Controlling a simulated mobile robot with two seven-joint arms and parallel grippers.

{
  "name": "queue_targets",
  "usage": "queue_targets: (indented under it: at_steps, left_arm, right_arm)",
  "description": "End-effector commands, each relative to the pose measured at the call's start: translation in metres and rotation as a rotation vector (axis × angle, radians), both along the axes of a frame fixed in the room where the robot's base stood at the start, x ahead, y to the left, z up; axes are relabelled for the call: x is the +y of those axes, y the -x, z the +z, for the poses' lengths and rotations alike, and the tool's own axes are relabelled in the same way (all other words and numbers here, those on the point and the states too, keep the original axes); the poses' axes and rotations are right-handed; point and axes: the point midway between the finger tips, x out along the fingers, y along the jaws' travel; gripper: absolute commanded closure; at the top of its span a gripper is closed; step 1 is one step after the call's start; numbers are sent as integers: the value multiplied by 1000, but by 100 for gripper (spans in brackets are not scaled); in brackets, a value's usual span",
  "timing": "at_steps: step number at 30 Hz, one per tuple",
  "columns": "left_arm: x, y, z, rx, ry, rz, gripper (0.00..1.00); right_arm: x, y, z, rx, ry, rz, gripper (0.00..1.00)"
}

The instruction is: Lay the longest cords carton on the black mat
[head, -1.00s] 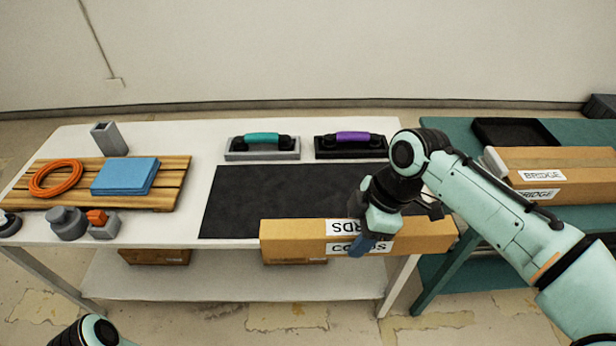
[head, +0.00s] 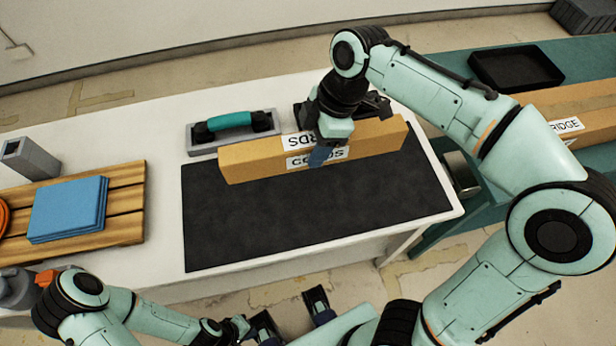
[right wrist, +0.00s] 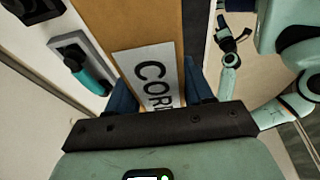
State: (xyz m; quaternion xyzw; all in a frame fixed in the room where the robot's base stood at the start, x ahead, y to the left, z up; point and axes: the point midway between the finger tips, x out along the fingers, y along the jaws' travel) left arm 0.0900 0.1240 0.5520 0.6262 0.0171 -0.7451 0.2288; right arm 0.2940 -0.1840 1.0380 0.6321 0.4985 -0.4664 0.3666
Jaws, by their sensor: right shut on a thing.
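My right gripper (head: 323,150) is shut on a long brown carton (head: 255,160) with white CORDS labels. The carton lies level over the back part of the black mat (head: 310,215); I cannot tell whether it touches the mat. In the right wrist view the carton (right wrist: 150,28) runs between the blue fingers, its label facing the camera. My left gripper (head: 292,313) is at the bottom of the head view, in front of the table, with its two fingers apart and empty.
Left of the mat, a wooden pallet (head: 125,215) carries a blue pad (head: 68,208). A grey holder (head: 28,160) stands behind it. Right, a teal table holds a black tray (head: 515,68) and a BRIDGE carton (head: 590,118).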

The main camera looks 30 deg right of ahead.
Motion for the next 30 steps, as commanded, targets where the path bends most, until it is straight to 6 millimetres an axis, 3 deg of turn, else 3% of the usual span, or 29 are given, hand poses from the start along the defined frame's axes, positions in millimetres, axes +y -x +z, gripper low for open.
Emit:
queue_targets:
  at_steps: [3,12,30]
  left_arm:
    - [0,3,-9,4,0,0,100]
    - [0,4,-22,2,-1,1,100]
    - [0,-1,-32,-20,-4,5,100]
  right_arm:
    - [0,1,-34,5,0,1,99]
    - [1,1,-110,4,1,1,99]
    - [0,0,-180,1,-1,0,99]
